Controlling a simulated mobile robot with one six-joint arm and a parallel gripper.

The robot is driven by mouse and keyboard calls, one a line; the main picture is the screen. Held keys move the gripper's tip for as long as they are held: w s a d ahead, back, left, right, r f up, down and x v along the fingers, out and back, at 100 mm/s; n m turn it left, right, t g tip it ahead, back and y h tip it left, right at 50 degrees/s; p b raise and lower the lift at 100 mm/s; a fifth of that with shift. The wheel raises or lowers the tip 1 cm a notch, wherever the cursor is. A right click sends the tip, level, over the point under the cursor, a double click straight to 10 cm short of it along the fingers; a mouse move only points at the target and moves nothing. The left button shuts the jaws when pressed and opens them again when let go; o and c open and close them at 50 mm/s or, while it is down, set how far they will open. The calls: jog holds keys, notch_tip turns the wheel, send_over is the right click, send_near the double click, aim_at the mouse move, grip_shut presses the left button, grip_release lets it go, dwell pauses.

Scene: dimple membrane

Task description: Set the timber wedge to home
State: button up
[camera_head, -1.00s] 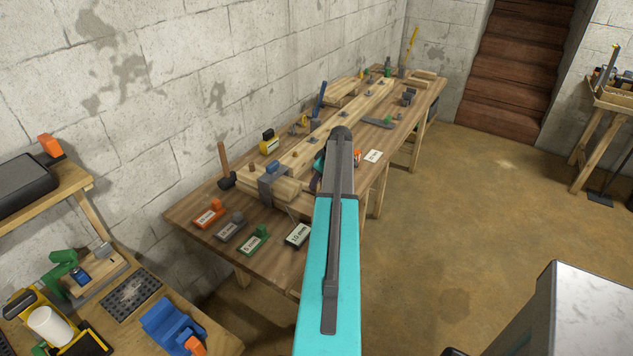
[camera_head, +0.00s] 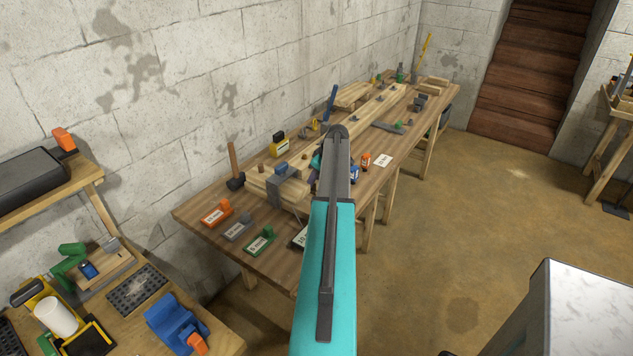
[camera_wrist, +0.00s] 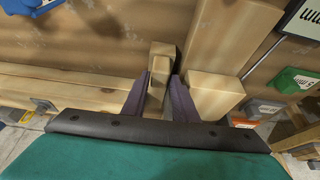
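In the wrist view a small timber wedge (camera_wrist: 158,72) of pale wood stands between the two purple fingers of my gripper (camera_wrist: 161,82). The fingers are close along both its sides and appear shut on it. A thicker timber beam end (camera_wrist: 215,92) is close to the right finger. In the head view my arm hides the gripper's tips and the wedge, over the near half of the workbench (camera_head: 215,237). No place marked home is readable in either view.
Labelled blocks, orange (camera_head: 217,212), grey (camera_head: 238,228) and green (camera_head: 260,241), lie at the bench's near end. A mallet (camera_head: 235,170) and a grey clamp on timber (camera_head: 287,185) are behind them. The floor right of the bench is clear.

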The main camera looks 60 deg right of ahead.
jog(key=shift+o, duration=1.2)
jog(key=shift+s+f, duration=0.1)
jog(key=shift+s, duration=0.05)
jog(key=b+v, duration=0.3)
jog(key=v, duration=1)
jog(key=shift+r, duration=0.4)
jog(key=shift+s, duration=0.15)
